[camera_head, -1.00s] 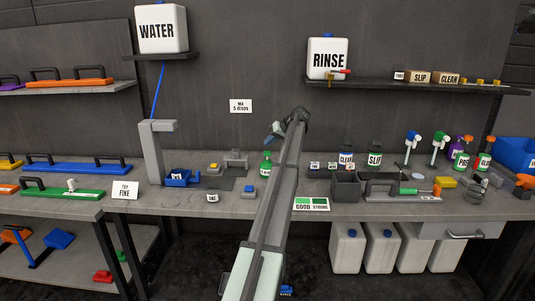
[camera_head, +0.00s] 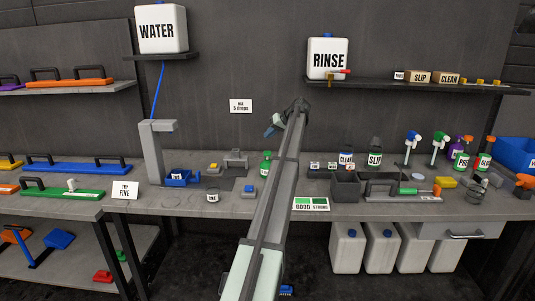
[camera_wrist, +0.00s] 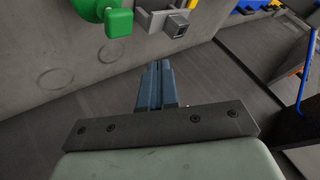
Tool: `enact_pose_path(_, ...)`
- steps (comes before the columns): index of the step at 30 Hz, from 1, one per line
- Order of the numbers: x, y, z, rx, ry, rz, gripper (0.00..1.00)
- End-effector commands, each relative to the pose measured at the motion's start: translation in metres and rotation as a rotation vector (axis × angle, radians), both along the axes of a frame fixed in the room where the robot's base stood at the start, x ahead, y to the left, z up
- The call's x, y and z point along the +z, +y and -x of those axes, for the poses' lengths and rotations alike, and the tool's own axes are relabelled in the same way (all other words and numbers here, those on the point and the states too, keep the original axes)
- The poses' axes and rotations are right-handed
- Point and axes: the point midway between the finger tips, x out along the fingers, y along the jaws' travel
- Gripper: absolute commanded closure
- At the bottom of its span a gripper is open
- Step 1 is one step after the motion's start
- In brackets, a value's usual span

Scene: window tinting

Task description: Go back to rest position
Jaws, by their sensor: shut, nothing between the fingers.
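My gripper (camera_head: 271,131) is raised above the back of the workbench (camera_head: 240,206), in front of the dark wall and below a small white sign. My arm reaches up to it from the bottom middle of the head view. In the wrist view the blue-grey fingers of my gripper (camera_wrist: 158,68) are together and hold nothing. In the wrist view a green object (camera_wrist: 105,14) and a grey block (camera_wrist: 172,22) lie past the fingertips.
A WATER tank (camera_head: 161,29) and a RINSE tank (camera_head: 328,59) stand on wall shelves. A grey stand (camera_head: 151,154) with a blue tray (camera_head: 181,178) is left on the bench. A SLIP bottle (camera_head: 375,158) and spray bottles stand right. Air around my gripper is clear.

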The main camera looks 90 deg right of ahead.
Motion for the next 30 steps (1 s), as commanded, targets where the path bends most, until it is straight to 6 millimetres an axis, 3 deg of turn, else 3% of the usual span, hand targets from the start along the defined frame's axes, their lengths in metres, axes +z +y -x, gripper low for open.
enact_pose_path(10,0.0,0.001,-0.001,0.0,0.0,0.0,1.0)
enact_pose_path(14,-0.007,0.012,-0.018,0.004,-0.005,-0.005,1.0)
enact_pose_path(20,-0.038,0.066,-0.099,0.02,-0.027,-0.024,1.0)
enact_pose_path(30,-0.099,0.197,-0.251,0.049,-0.074,-0.078,1.0)
